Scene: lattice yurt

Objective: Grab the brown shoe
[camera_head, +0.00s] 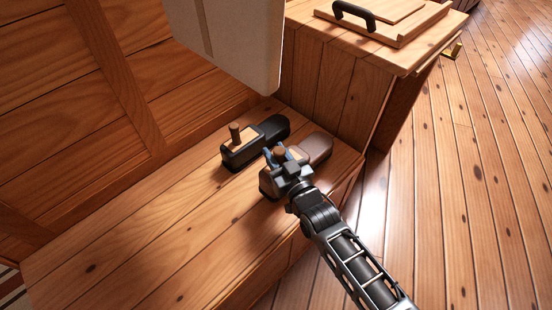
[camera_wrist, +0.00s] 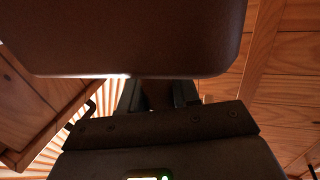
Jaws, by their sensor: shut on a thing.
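The brown shoe (camera_head: 316,146) rests on a wooden bench (camera_head: 165,233), beside a black shoe (camera_head: 272,127) on its left. A short wooden peg stands up from each shoe's opening. My gripper (camera_head: 279,153) is over the brown shoe's opening, its fingers shut around the peg. The gripper hides part of the shoe's middle. In the wrist view, a large brown surface (camera_wrist: 130,40), which looks like the shoe, fills the top, and a dark round piece shows between the fingers (camera_wrist: 158,95).
A light padded panel (camera_head: 230,45) hangs above and behind the shoes. A wooden cabinet with a black-handled lid (camera_head: 385,25) stands at the back right. A wooden wall is at the left. The plank floor (camera_head: 470,190) on the right is clear.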

